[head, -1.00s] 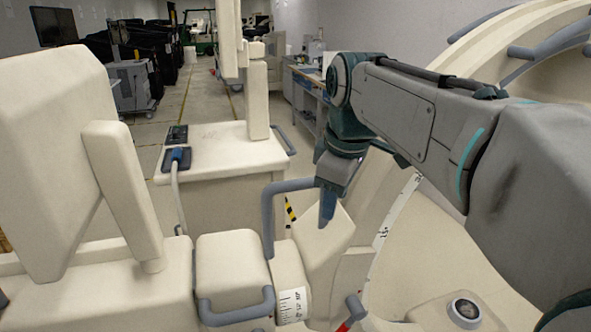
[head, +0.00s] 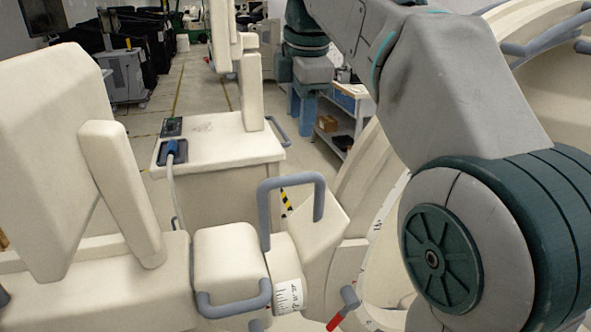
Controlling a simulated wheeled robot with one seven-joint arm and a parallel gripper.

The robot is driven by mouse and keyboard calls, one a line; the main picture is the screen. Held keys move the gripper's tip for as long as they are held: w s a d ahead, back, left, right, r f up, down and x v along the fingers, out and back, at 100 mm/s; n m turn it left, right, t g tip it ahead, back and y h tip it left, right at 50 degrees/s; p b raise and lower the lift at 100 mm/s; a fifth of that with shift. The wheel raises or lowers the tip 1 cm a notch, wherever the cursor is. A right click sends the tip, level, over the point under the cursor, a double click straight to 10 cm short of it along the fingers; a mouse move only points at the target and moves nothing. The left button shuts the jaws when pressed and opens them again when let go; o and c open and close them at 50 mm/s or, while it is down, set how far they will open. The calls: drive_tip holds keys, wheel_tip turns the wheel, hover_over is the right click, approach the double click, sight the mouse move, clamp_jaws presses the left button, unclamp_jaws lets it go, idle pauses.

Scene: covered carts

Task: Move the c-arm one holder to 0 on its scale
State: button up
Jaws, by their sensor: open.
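The c-arm one holder is a cream block (head: 322,222) with a grey-blue loop handle (head: 264,215), right of centre at the bottom of the head view. A white scale label (head: 288,296) with black ticks and figures wraps the round collar beside it. The figures are too small to read surely. My gripper (head: 300,108) is up and away from the handle, beyond it in the picture, with its two blue fingers pointing down, apart and empty. My arm hides much of the c-arm's curve on the right.
A second grey handle (head: 235,303) is on the cream block left of the collar. A red-tipped lever (head: 337,318) sticks out at bottom right. A cream cart (head: 225,150) with a blue hand control stands behind. A shelf bench (head: 338,115) stands beyond my gripper. Open floor lies at back left.

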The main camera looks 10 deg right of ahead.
sight(295, 176)
drive_tip(key=shift+b+x, duration=0.75)
drive_tip(key=shift+x, duration=6.1)
clamp_jaws()
